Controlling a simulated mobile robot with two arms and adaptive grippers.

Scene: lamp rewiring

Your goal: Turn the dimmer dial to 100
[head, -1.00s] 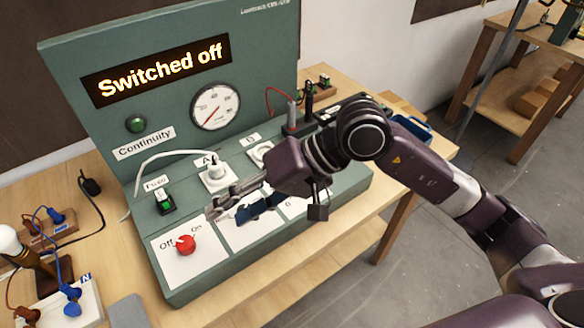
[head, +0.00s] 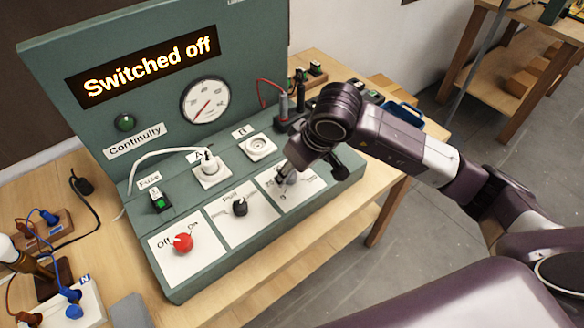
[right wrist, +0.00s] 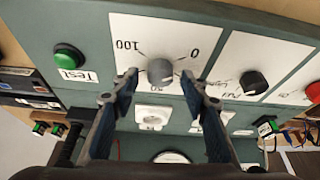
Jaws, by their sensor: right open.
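The dimmer dial (right wrist: 160,73) is a grey knob on a white plate, with 100 printed on one side and 0 on the other in the right wrist view. My right gripper (right wrist: 158,86) is open, with one fingertip on either side of the dial; I cannot tell whether they touch it. A pale mark shows on the knob, but its exact setting is hard to read. In the head view the right gripper (head: 287,171) is over the right-hand plate and partly hides the dial. My left gripper is not in view.
Beside it on the green panel are a black knob (head: 239,207) and a red Off/On knob (head: 183,242). The display (head: 150,70) reads "Switched off". A green Test button (right wrist: 69,57) is near the dial. A white plug and cable (head: 208,160) stand behind.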

